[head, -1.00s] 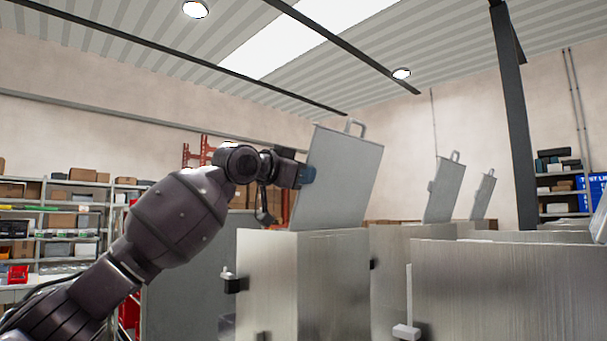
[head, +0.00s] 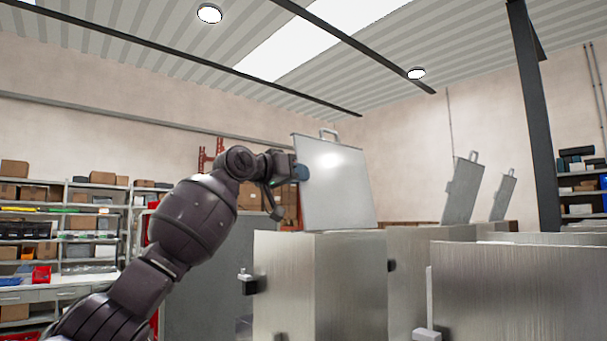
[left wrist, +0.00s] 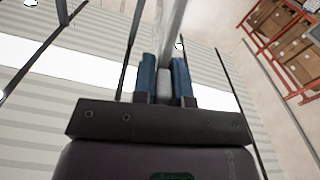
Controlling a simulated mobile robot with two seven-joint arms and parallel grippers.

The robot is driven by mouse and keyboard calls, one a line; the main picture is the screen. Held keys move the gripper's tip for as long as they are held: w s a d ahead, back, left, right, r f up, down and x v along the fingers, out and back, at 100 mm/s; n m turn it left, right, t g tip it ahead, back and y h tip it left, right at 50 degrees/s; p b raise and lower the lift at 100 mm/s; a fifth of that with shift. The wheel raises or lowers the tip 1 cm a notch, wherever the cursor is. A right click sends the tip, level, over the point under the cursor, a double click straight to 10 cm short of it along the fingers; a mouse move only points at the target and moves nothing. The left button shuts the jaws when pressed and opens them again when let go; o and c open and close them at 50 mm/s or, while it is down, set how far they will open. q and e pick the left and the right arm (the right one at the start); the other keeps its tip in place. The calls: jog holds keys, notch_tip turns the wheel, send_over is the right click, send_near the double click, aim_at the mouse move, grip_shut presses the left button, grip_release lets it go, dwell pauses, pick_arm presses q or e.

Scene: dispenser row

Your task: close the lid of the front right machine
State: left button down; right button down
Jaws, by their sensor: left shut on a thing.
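A pale grey metal lid (head: 335,185) with a handle on its top edge stands raised on a box-shaped steel machine (head: 318,285) in the middle of the head view. The lid leans slightly left. My left gripper (head: 299,172) is at the lid's left edge, near mid-height. In the left wrist view, the two blue fingertips of my left gripper (left wrist: 164,80) are shut on the lid's thin edge (left wrist: 172,35). The lid's hinge is not clearly visible. My right gripper is not in view.
Another steel machine (head: 515,290) stands close at right; its lid is not in view. Two more raised lids (head: 462,188) (head: 503,197) stand farther back. A dark post (head: 535,120) rises at right. Shelves with boxes (head: 65,215) line the left wall.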

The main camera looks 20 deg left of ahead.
pick_arm(q)
jog(key=shift+w+a+n, duration=0.2)
jog(key=shift+a+n, duration=0.05)
jog(key=shift+n, duration=0.05)
jog(key=c, duration=1.1)
grip_release()
jog(key=shift+c, duration=0.2)
jog(key=shift+s+f, duration=0.1)
